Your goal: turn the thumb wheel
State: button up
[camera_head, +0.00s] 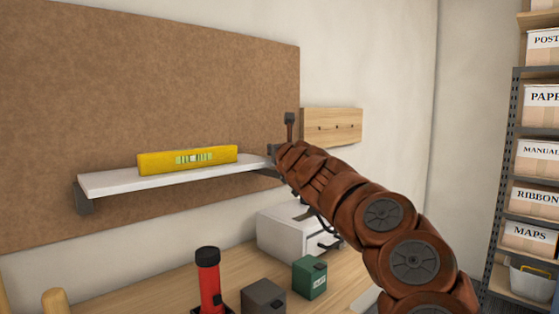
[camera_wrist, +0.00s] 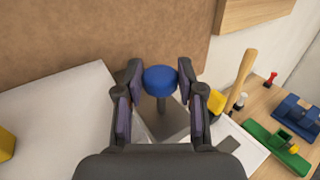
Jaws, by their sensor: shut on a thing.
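The thumb wheel (camera_wrist: 160,80) is a round blue knob on a grey stem, seen in the wrist view above a grey bracket (camera_wrist: 166,122) at the end of the white shelf (camera_wrist: 62,112). My gripper (camera_wrist: 160,74) is shut on the wheel, with one finger on each side of it. In the head view the shelf (camera_head: 110,185) is on the brown board, and a yellow spirit level (camera_head: 187,159) with a green vial lies on it. The level's end shows in the wrist view (camera_wrist: 6,144). My arm hides the wheel in the head view.
Below is a wooden bench (camera_head: 240,272) with a red flashlight (camera_head: 209,280), a dark grey box (camera_head: 263,297), a green box (camera_head: 309,277) and a white drawer unit (camera_head: 285,235). A wooden rail (camera_head: 332,126) is on the wall. A rack with labelled boxes (camera_head: 536,155) stands right.

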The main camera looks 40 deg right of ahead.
jog(key=shift+m+g+h+b, duration=0.4)
jog(key=shift+m+h+b, duration=0.15)
jog(key=shift+b, duration=0.7)
jog(key=o, duration=1.1)
jog(key=shift+o, duration=0.2)
jog(key=v, duration=1.2)
